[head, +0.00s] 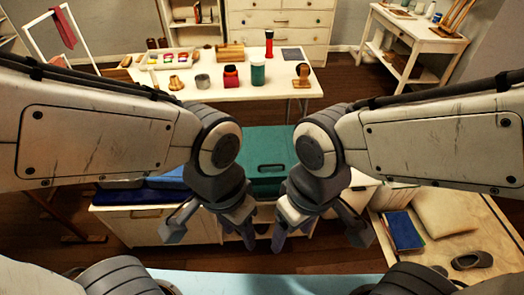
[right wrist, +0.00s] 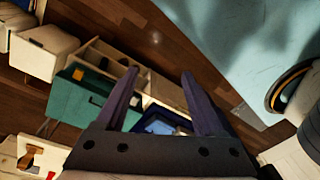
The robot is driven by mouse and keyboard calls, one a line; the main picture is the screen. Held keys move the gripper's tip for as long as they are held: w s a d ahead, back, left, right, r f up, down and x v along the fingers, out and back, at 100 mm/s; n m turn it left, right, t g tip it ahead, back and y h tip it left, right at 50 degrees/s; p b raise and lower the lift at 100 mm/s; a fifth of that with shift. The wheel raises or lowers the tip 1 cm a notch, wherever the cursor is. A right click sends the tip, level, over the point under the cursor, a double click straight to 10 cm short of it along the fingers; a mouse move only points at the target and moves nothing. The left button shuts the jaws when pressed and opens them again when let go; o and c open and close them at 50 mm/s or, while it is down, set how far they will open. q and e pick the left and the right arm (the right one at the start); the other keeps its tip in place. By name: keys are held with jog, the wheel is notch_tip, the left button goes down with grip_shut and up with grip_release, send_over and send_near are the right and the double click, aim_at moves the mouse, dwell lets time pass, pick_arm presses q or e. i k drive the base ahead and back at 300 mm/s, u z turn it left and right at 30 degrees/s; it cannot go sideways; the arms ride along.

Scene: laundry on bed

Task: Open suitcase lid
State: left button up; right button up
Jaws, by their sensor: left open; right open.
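A teal suitcase (head: 262,140) with a dark handle on its near face stands upright or lies shut beyond my grippers; I cannot tell which. It sits between my two arms, partly hidden by them. It also appears as a teal box (right wrist: 75,98) at the left in the right wrist view. My left gripper (head: 210,232) is open and empty, in front of the suitcase's left side. My right gripper (head: 318,233) is open and empty, in front of its right side. Its spread fingers (right wrist: 160,80) show in the right wrist view. Neither gripper touches the suitcase.
A white table (head: 210,92) with jars and a paint tray stands behind. Blue folded cloth (head: 168,181) lies at left on a pale cabinet (head: 148,228). A light blue bed surface (head: 270,284) is in front. A wooden table (head: 395,225) at right holds a blue book (head: 403,231).

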aim_at(267, 155)
jog(key=z, duration=1.3)
jog(key=i, duration=0.5)
jog(key=u, duration=2)
